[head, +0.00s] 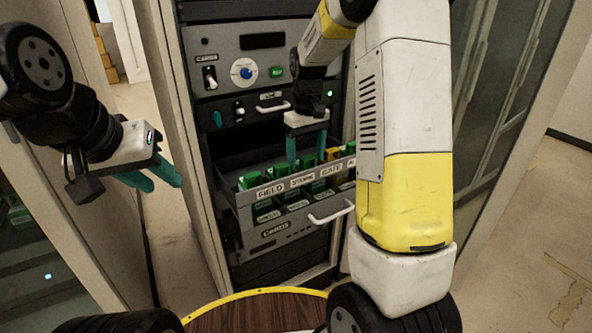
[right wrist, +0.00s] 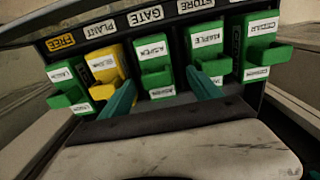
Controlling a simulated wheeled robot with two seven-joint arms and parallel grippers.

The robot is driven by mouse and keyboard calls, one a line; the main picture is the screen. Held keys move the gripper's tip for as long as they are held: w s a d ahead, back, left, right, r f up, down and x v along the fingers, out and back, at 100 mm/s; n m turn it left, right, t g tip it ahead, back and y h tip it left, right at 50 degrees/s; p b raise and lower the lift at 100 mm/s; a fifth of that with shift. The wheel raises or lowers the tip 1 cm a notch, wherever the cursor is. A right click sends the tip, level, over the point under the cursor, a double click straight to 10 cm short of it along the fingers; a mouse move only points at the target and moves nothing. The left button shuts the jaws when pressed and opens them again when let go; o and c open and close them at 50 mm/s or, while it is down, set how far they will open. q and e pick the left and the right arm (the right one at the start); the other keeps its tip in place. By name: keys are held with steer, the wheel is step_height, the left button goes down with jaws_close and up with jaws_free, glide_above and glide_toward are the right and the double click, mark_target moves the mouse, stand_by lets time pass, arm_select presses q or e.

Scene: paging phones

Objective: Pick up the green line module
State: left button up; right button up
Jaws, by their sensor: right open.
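Several green line modules stand in a row in the pulled-out drawer (head: 275,226). In the right wrist view, a green module (right wrist: 152,52) under the GATE label lies ahead between my fingers. Another green module (right wrist: 207,52) is right of it, under STORE. More green ones are at the far right (right wrist: 262,52) and far left (right wrist: 66,84). A yellow module (right wrist: 103,64) is under PLANT. My right gripper (head: 306,160) is open and points down at the drawer; its fingers also show in the wrist view (right wrist: 160,82). Finger contact is unclear. My left gripper (head: 165,186) is open and empty, left of the rack.
The drawer has a white handle (head: 331,214) at its front and name labels along its rim. Above it is a grey panel (head: 228,47) with a blue-centred dial (head: 244,72) and switches. A round wooden top (head: 258,312) is at the bottom. Floor is free at right.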

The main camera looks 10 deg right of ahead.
mark_target(308, 167)
steer(key=f, duration=0.4)
steer(key=shift+s+d+f, duration=0.15)
steer(key=shift+d, duration=0.05)
steer(key=shift+c, duration=0.4)
jaws_close()
